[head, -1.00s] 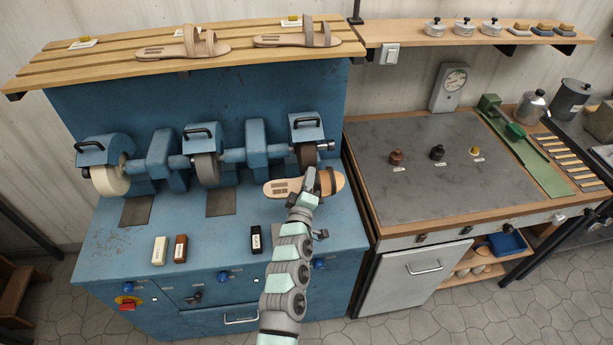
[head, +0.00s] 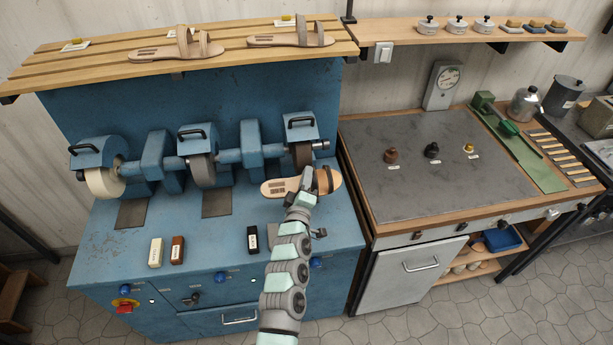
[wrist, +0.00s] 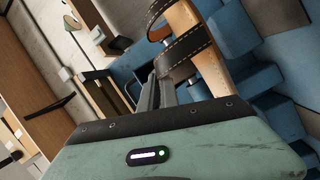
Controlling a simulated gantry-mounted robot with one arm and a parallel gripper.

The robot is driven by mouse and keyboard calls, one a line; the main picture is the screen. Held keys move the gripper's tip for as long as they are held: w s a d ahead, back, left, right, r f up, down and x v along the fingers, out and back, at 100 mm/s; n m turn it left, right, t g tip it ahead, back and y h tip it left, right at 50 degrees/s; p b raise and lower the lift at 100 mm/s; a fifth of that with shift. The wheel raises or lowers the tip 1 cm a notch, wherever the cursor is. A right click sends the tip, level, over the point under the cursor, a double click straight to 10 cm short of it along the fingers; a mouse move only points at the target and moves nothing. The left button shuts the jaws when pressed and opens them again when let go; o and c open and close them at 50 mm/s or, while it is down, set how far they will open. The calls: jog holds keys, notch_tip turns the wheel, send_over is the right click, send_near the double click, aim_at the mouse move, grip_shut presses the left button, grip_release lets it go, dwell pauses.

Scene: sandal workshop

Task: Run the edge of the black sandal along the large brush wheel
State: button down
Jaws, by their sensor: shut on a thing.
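The sandal (head: 283,187) has a tan sole and dark straps, and lies level, its length running left to right. My gripper (head: 307,181) is shut on it near the middle. In the wrist view the black straps (wrist: 187,47) and tan footbed (wrist: 213,70) show beyond the fingers (wrist: 165,92). The dark brown wheel (head: 302,154) at the right end of the shaft is just behind the sandal; I cannot tell if they touch. A grey wheel (head: 202,168) is in the middle and a wide cream wheel (head: 104,182) at the left. I cannot tell which is the large brush.
The blue machine (head: 190,235) has free bench surface in front of the wheels. White (head: 156,252), brown (head: 177,250) and black (head: 253,239) bars stand at its front. A slatted shelf (head: 110,68) above carries two light sandals. A grey-topped workbench (head: 440,190) adjoins right.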

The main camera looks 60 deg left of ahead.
jog(key=shift+w+r, duration=0.15)
jog(key=shift+w, duration=0.05)
jog(key=shift+w+d+p, duration=0.1)
jog(key=shift+w+p, duration=0.25)
jog(key=shift+w, duration=0.3)
jog(key=shift+w, duration=0.1)
dwell(1.0)
jog(key=shift+w+d+p, duration=0.1)
jog(key=shift+w+p, duration=0.25)
jog(key=shift+w, duration=0.45)
jog(key=shift+a, duration=0.3)
dwell(1.3)
jog(key=shift+w, duration=0.25)
jog(key=shift+w, duration=0.6)
